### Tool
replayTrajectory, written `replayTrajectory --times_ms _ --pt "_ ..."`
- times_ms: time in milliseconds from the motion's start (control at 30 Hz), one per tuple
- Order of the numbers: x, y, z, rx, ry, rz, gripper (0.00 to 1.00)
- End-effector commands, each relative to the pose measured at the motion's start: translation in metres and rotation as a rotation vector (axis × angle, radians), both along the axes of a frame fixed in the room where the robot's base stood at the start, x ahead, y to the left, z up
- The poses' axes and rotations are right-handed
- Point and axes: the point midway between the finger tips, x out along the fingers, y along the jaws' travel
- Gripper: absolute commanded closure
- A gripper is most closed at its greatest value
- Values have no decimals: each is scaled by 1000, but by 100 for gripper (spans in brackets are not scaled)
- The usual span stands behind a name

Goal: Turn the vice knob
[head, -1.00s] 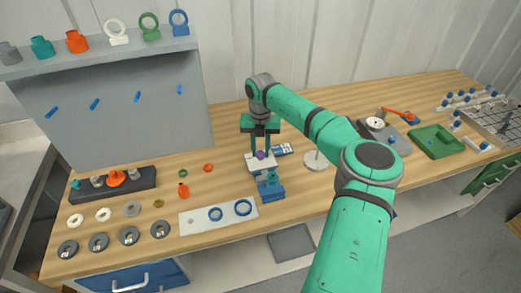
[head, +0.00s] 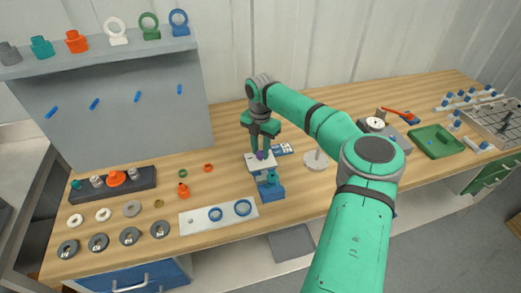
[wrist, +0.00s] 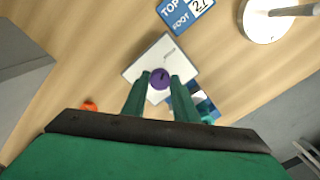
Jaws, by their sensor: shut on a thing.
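A small round purple knob (head: 261,155) sits on a white plate (head: 254,167) in the middle of the bench. In the wrist view the knob (wrist: 160,80) shows a dark mark on top, and the white plate (wrist: 150,58) lies under it. My gripper (wrist: 160,82) points down with a green finger on each side of the knob, shut on it. A blue block with a teal part, seemingly the vice body (head: 270,191), stands at the plate's front right. My right finger partly hides it in the wrist view.
A blue label card (head: 282,149) and a round white base with a rod (head: 315,161) are close by at the right. A pale strip with blue rings (head: 218,216) lies in front. A green tray (head: 436,141) is farther right.

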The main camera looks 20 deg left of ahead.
Motion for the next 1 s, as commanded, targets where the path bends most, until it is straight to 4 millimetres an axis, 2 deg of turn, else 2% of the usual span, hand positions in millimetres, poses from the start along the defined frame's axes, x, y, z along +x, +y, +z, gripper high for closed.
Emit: replayTrajectory --times_ms 300,333,400,767,867,1000 --pt "1 0 2 2 -4 -3 96" --pt "1 0 2 2 -4 -3 72" --pt "1 0 2 1 -2 -2 55" --pt "1 0 4 1 -1 -1 55" --pt "1 0 13 0 -3 -1 55" --pt "1 0 37 0 -3 -1 55"
